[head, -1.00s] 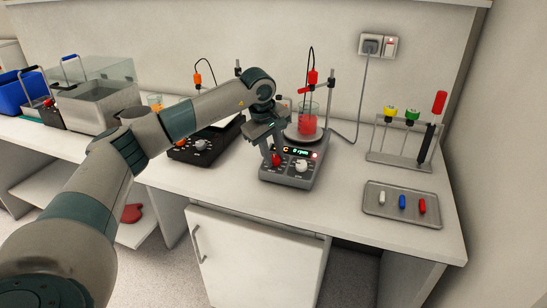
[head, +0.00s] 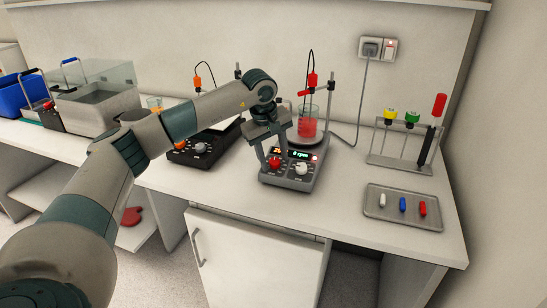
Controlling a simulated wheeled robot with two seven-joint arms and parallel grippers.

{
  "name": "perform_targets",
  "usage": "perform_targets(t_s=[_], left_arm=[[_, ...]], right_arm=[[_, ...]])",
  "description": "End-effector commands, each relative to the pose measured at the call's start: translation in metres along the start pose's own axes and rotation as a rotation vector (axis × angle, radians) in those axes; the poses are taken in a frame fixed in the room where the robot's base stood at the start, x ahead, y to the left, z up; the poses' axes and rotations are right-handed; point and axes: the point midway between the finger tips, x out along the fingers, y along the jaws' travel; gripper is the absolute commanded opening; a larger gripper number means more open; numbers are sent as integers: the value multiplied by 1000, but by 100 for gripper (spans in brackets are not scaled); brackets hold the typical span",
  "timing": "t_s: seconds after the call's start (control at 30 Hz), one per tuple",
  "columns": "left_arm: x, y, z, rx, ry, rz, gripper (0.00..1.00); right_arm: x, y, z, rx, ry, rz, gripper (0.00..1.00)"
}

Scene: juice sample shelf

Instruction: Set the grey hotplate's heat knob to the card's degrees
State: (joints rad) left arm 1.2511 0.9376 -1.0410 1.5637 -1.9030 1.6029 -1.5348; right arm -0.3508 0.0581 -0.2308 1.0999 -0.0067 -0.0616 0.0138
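The grey hotplate (head: 290,178) stands on the bench with a red-filled beaker (head: 307,124) on its plate. Its front has a red knob (head: 275,163) at the left and a white knob (head: 301,168) at the right. The display (head: 299,154) reads "0 rpm" in green, with small orange digits to the left, too small to read surely. My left gripper (head: 274,160) points down at the red knob, its fingers apart on either side; contact cannot be told. My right gripper is not in view. I cannot make out a card with degrees.
A black hotplate (head: 190,155) stands to the left, partly behind my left arm. A tray (head: 385,212) with small coloured bars and a rack (head: 400,160) stand to the right. Bench space between grey hotplate and tray is clear.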

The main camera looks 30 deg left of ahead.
Motion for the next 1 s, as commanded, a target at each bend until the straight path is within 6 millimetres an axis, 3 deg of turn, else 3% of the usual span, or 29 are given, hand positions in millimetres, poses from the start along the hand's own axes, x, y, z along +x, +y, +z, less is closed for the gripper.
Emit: perform_targets(t_s=[0.33,0.53,0.77,1.0], left_arm=[[-2,0,0,0,0,0,45],[-16,0,-1,-1,1,2,45],[-52,0,0,1,2,4,45],[-101,1,0,0,1,3,45]], right_arm=[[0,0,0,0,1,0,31],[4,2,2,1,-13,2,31],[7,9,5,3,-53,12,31],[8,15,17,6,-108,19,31]])
